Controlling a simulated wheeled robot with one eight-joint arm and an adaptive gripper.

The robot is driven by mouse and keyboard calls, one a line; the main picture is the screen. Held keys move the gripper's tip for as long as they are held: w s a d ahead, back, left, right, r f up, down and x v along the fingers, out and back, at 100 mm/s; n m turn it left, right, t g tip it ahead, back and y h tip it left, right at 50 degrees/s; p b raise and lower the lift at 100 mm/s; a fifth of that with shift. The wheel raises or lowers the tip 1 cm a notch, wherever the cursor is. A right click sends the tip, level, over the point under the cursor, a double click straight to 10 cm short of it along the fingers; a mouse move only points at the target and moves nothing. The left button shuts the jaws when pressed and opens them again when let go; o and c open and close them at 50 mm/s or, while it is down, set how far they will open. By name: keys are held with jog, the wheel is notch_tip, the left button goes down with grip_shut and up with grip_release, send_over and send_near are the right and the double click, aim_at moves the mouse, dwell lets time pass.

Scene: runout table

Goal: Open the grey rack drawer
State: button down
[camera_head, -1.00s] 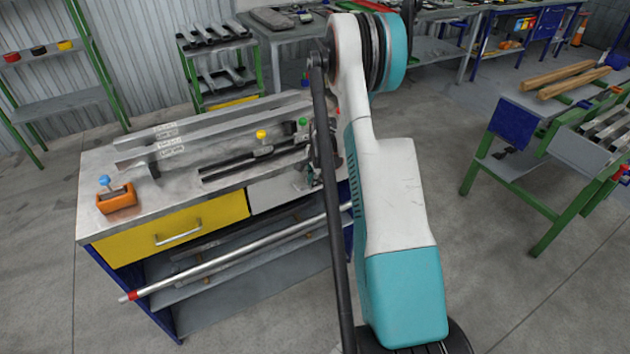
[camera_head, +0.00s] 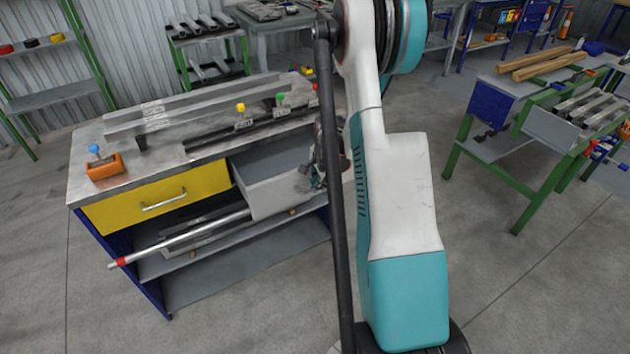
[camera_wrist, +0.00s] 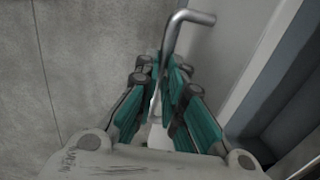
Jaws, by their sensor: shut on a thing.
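The grey rack drawer (camera_head: 275,194) sits in the runout table's right bay, beside the yellow drawer, and is pulled partly out. Its inside shows from above. My gripper (camera_head: 308,176) is at the right part of the drawer front, partly hidden behind my own arm. In the wrist view the drawer's metal bar handle (camera_wrist: 176,40) runs down between the teal fingers of my gripper (camera_wrist: 160,80). The fingers are closed around the handle. The handle's lower end is hidden by the fingers.
The yellow drawer (camera_head: 160,197) is shut. A silver bar with a red end (camera_head: 190,236) lies on the shelf below and sticks out at the left. An orange block (camera_head: 105,167) and long rails stand on the tabletop (camera_head: 85,190). Floor in front is clear.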

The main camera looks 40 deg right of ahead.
jog(key=shift+s+a, duration=0.25)
jog(key=shift+s, duration=0.7)
jog(key=shift+s+a, duration=0.2)
jog(key=shift+s, duration=0.7)
jog(key=c, duration=1.7)
grip_release()
jog(key=shift+r, duration=0.1)
jog(key=r, duration=0.4)
jog(key=s+r, duration=0.1)
jog(key=r, duration=0.2)
jog(key=s+r, duration=0.1)
jog(key=r, duration=0.3)
jog(key=shift+s+a+r, duration=0.1)
jog(key=shift+a+r, duration=0.15)
jog(key=shift+r, duration=0.05)
